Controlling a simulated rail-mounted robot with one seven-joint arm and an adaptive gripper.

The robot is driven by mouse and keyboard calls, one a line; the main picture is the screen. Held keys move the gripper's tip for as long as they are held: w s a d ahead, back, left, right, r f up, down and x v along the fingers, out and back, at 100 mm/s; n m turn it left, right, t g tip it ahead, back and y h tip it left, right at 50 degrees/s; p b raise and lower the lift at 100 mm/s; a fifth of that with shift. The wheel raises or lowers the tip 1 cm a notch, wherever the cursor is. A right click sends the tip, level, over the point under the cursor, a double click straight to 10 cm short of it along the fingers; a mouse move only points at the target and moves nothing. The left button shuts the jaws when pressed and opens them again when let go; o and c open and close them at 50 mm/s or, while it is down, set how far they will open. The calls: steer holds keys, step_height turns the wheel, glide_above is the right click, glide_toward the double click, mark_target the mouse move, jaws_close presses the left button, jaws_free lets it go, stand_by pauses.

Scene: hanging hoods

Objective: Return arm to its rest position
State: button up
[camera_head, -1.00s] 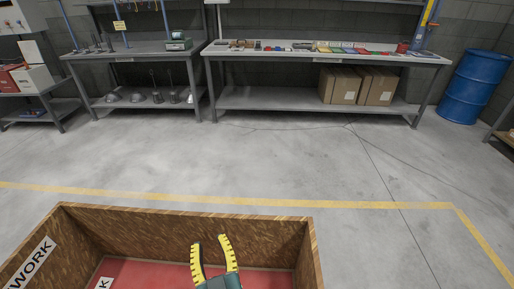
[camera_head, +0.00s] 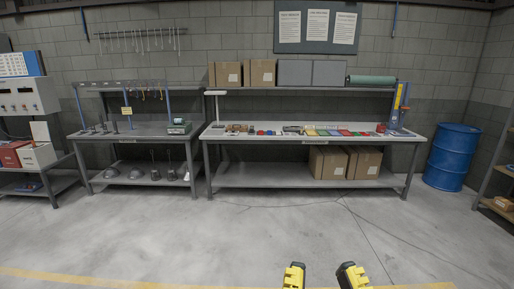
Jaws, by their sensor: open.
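My gripper (camera_head: 322,276) shows at the bottom of the head view, right of centre. Its two yellow and black fingertips are apart, with bare floor visible between them. Nothing is held between them. The rest of my gripper and my arm are below the picture edge and hidden.
A long workbench (camera_head: 290,177) with small parts and cardboard boxes stands at the back. A second bench (camera_head: 130,181) with metal hoods is on its left. A blue drum (camera_head: 450,158) stands at the right. The concrete floor (camera_head: 200,238) in front is clear.

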step_height(320, 180, up, 30)
steer(key=p, duration=2.7)
